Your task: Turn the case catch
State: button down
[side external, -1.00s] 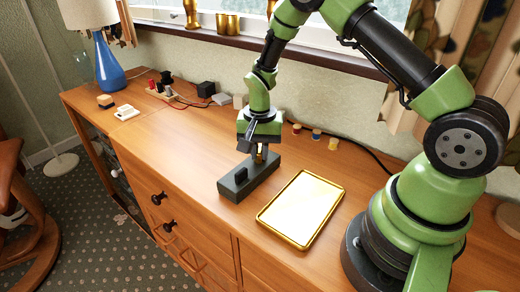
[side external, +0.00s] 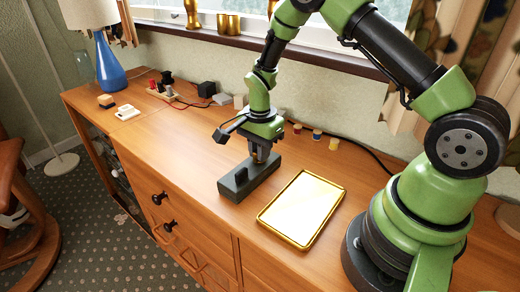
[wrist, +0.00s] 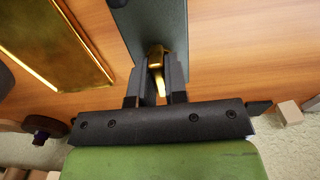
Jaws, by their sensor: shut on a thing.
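The case (side external: 238,181) is a dark grey oblong block on the wooden sideboard, with a small black raised piece on its near end. It also shows in the wrist view (wrist: 150,25), running up out of the picture. The catch (wrist: 157,60) is a small brass piece at the case's far end. My gripper (side external: 260,156) points down over that end. In the wrist view my gripper (wrist: 158,78) is shut on the catch, one dark finger on each side. The fingers hide part of the catch in the side view.
A gold-rimmed tray (side external: 262,217) lies close to the right of the case. Several small coloured pieces (side external: 316,134) stand by the wall behind my gripper. A black cable (side external: 365,148) runs along the wall.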

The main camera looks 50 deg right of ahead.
dwell(0.3)
jog(key=c, duration=1.1)
grip_release()
jog(key=shift+c, duration=0.2)
jog(key=shift+r, duration=0.1)
notch_tip(320, 180, up, 10)
jog(key=shift+f, duration=0.1)
jog(key=s+a+r+n+t, duration=0.2)
jog(key=s+r+n, duration=0.1)
jog(key=r, duration=0.5)
jog(key=s+a+r+n+t+y, duration=0.1)
jog(key=s+r+n, duration=0.3)
jog(key=s, duration=0.4)
jog(key=s+a+r+n+t+y, duration=0.1)
jog(key=s+a+r+n+t, duration=0.3)
jog(key=s+n, duration=0.3)
jog(key=shift+s+a+r, duration=0.3)
jog(key=shift+s+r, duration=0.1)
jog(key=shift+s, duration=0.15)
